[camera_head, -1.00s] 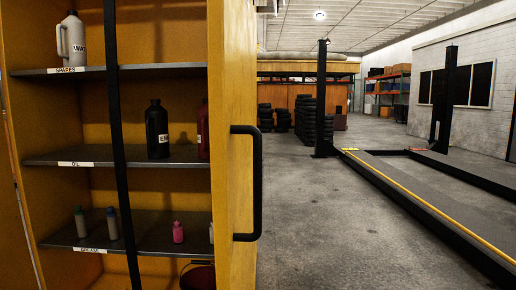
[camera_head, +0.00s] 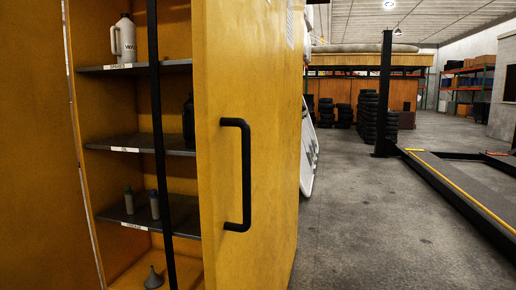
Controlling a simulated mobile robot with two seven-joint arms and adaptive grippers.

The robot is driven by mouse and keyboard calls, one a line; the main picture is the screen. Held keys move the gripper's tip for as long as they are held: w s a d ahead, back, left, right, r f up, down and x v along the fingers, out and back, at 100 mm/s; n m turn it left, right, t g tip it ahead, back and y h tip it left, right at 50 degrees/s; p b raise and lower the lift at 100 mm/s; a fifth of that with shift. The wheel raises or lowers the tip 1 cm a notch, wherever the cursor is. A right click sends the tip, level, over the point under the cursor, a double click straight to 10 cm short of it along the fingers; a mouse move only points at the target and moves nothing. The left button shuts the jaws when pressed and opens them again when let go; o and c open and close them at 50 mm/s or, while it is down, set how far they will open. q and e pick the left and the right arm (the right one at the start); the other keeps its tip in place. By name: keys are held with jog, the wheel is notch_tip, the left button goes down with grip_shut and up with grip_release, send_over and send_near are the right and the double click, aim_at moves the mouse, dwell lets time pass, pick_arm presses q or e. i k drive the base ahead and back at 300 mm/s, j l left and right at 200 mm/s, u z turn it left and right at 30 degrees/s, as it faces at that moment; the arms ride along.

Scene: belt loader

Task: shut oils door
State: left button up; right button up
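The oils door (camera_head: 272,120) is a yellow cabinet door standing open in the middle of the head view, its face turned partly toward me. It has a black bar handle (camera_head: 245,175). Left of it the cabinet's inside shows, with labelled dark shelves (camera_head: 118,146). A white jug (camera_head: 124,38) is on the top shelf, a dark bottle (camera_head: 188,122) on the middle one is partly hidden by the door, and small grey bottles (camera_head: 141,203) are on the lower one. A funnel (camera_head: 153,278) sits at the bottom. Neither of my grippers is in view.
A black vertical bar (camera_head: 157,130) crosses in front of the shelves. A white panel (camera_head: 308,150) leans behind the door. Open concrete floor (camera_head: 385,220) lies to the right, with a car lift (camera_head: 455,185), its post and stacked tires (camera_head: 368,118) farther back.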

aim_at(236, 44)
jog(key=k+l+z, duration=0.2)
jog(key=k, duration=0.25)
jog(key=k+l+z, duration=0.25)
jog(key=k, duration=0.2)
